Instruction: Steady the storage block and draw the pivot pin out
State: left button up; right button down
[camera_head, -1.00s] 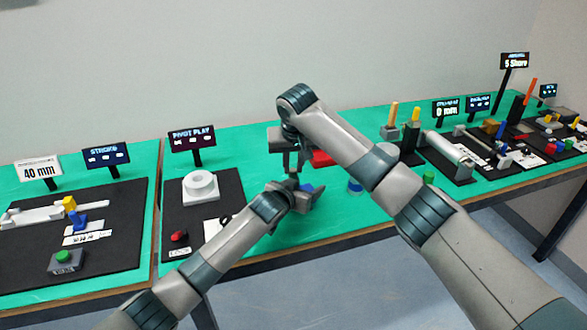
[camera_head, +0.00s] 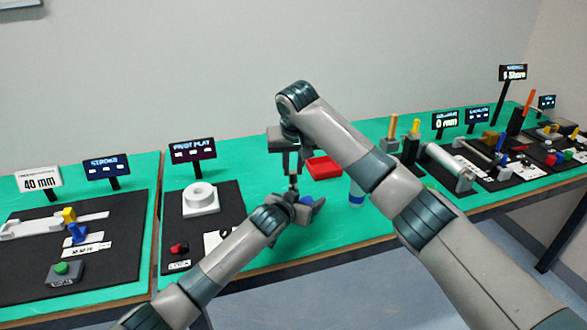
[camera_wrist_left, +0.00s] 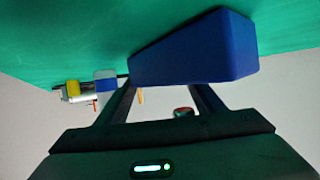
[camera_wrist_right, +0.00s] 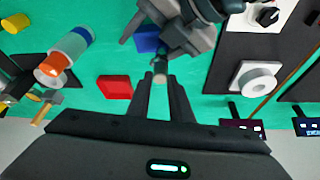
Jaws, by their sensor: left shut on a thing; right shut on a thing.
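The blue storage block (camera_head: 314,202) is in my left gripper (camera_head: 298,203), above the green table. In the left wrist view the block (camera_wrist_left: 195,52) fills the space ahead of the fingers. My right gripper (camera_head: 293,176) is above the left one, pointing down, shut on the pivot pin. In the right wrist view a small grey pin end (camera_wrist_right: 160,78) shows between the fingertips, with a dark part running towards the block (camera_wrist_right: 148,38) and left gripper. Whether the pin's lower end is still inside the block cannot be told.
A red tray (camera_head: 324,167) lies behind the grippers. A blue-and-white bottle (camera_head: 356,192) stands to their right. A black board with a white ring (camera_head: 200,198) and the pivot play sign (camera_head: 193,148) are to the left. The table's front edge is close below.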

pick_arm(q)
jog(key=shift+s+a+f, duration=0.15)
jog(key=shift+a+f, duration=0.05)
jog(key=shift+f, duration=0.5)
jog(key=o, duration=1.1)
jog(key=shift+o, duration=0.4)
pick_arm(e)
jog(key=shift+w+f, duration=0.1)
jog(key=shift+a, duration=0.1)
pick_arm(q)
jog(key=shift+r, duration=0.15)
jog(key=shift+s+a+r, duration=0.3)
jog(key=shift+s+r, duration=0.05)
jog(key=shift+s, duration=0.2)
jog(key=v, duration=1)
jog(key=shift+a+r, duration=0.1)
jog(key=shift+r, duration=0.15)
jog(key=shift+s+f, duration=0.1)
jog(key=shift+s, duration=0.05)
